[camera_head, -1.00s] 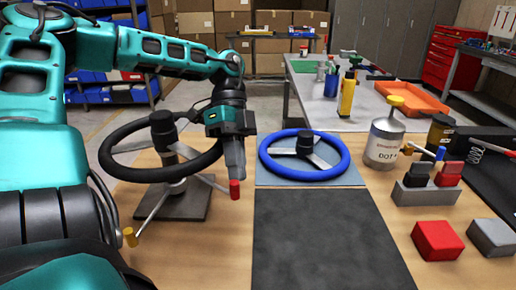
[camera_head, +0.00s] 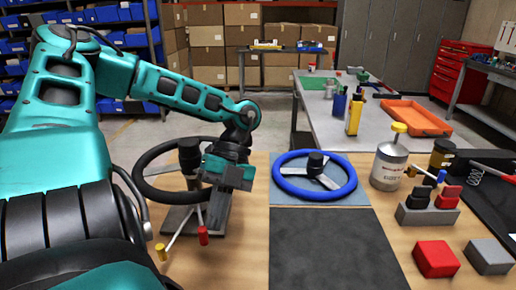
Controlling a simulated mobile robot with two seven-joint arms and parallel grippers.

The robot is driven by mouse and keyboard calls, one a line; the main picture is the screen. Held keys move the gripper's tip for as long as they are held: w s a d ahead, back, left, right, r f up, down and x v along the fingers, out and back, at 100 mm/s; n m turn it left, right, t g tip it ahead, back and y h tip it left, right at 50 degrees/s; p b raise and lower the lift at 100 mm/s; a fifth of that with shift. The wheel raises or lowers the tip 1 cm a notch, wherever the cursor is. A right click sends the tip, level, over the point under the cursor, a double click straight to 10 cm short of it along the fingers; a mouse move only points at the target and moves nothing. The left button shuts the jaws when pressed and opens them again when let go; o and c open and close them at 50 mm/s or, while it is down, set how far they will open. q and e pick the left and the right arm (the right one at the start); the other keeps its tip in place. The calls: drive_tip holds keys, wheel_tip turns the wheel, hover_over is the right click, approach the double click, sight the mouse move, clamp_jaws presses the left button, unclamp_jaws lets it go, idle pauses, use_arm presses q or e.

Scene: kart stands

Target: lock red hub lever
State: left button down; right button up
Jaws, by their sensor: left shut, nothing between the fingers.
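A black steering wheel (camera_head: 150,189) is mounted on a hub stand with a dark base plate (camera_head: 180,217) at the left of the wooden table. The red-tipped hub lever (camera_head: 203,236) points from the hub toward the table's front edge. A yellow-tipped lever (camera_head: 161,252) lies to its left. My left gripper (camera_head: 217,222) is shut and empty, pointing down at the right side of the black wheel. Its fingers are just right of and behind the red tip; I cannot tell whether they touch. The gripper hides part of the wheel's right side. My right gripper is not in view.
A blue steering wheel (camera_head: 345,187) lies right of the arm, behind a dark mat (camera_head: 335,245). A metal can (camera_head: 388,167), a holder with red and black pieces (camera_head: 427,215), and red (camera_head: 435,259) and grey (camera_head: 489,256) blocks stand further right.

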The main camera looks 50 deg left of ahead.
use_arm(q)
drive_tip(key=shift+s+a+r, duration=0.1)
drive_tip(key=shift+s+a, duration=0.05)
drive_tip(key=shift+s, duration=0.6)
drive_tip(key=shift+s+a+m+y+p, duration=0.25)
drive_tip(key=shift+s+m+y+p, duration=0.15)
drive_tip(key=shift+s+m, duration=0.4)
drive_tip(key=shift+s+g, duration=0.2)
drive_tip(key=shift+g, duration=0.1)
drive_tip(key=shift+a, duration=0.1)
